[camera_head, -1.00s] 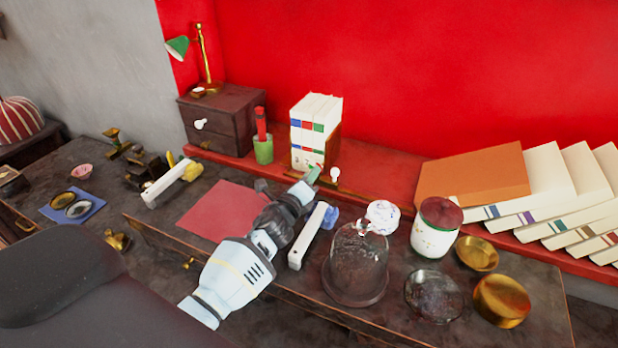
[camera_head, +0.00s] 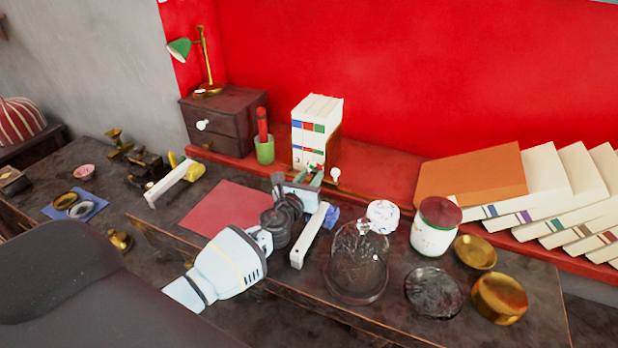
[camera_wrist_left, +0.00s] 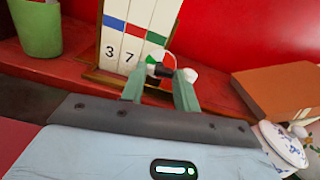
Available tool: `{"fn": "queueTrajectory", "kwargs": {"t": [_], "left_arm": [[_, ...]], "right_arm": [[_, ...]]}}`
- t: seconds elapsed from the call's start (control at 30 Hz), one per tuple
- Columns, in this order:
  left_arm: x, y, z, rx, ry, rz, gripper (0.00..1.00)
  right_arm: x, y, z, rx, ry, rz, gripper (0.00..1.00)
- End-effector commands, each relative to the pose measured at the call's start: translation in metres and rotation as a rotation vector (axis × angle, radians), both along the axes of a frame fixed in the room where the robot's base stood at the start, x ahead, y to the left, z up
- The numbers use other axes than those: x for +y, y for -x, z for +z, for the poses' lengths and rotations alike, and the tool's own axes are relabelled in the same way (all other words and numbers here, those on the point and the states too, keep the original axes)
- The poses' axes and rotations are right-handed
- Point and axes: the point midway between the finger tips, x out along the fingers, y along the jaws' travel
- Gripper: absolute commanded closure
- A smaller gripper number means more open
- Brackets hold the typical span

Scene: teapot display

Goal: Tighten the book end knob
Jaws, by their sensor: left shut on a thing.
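The book end (camera_head: 333,152) is brown and stands against upright white books (camera_head: 309,125) on the red ledge. My left gripper (camera_head: 315,176) is at the foot of the books. In the left wrist view its two green fingers (camera_wrist_left: 158,84) are closed about a small dark knob (camera_wrist_left: 160,70), in front of a round red, white and green patch. The fingertips partly hide the knob. A white ball (camera_wrist_left: 190,75) is right beside the right fingertip; it also shows in the head view (camera_head: 335,174). My right gripper is not in view.
A green cup (camera_head: 264,150) with a red item stands left of the books.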

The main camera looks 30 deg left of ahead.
Motion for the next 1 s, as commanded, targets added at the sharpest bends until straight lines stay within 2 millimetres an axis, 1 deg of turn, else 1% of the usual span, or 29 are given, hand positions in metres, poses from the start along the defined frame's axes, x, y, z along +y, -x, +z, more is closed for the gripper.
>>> {"fn": "queueTrajectory", "kwargs": {"t": [0.2,0.67,0.7,0.83,1.0], "left_arm": [[0.0005,0.0001,-0.0004,0.004,-0.051,0.000,0.92],[0.0004,0.0002,-0.0011,0.006,-0.060,0.001,0.92],[0.0004,0.0002,-0.0011,0.006,-0.060,0.001,0.64],[0.0003,0.0002,-0.0008,0.004,-0.059,0.000,0.47],[0.0001,0.0001,-0.0005,0.004,-0.059,0.000,0.47]], "right_arm": [[-0.0022,-0.0005,0.0006,-0.002,0.006,0.005,0.64],[-0.0047,0.0000,0.0000,-0.002,0.012,0.011,0.64],[-0.0045,0.0000,-0.0001,-0.002,0.012,0.011,0.64],[-0.0037,-0.0001,0.0000,-0.001,0.010,0.008,0.64],[-0.0027,-0.0003,0.0003,-0.001,0.007,0.004,0.64]]}}
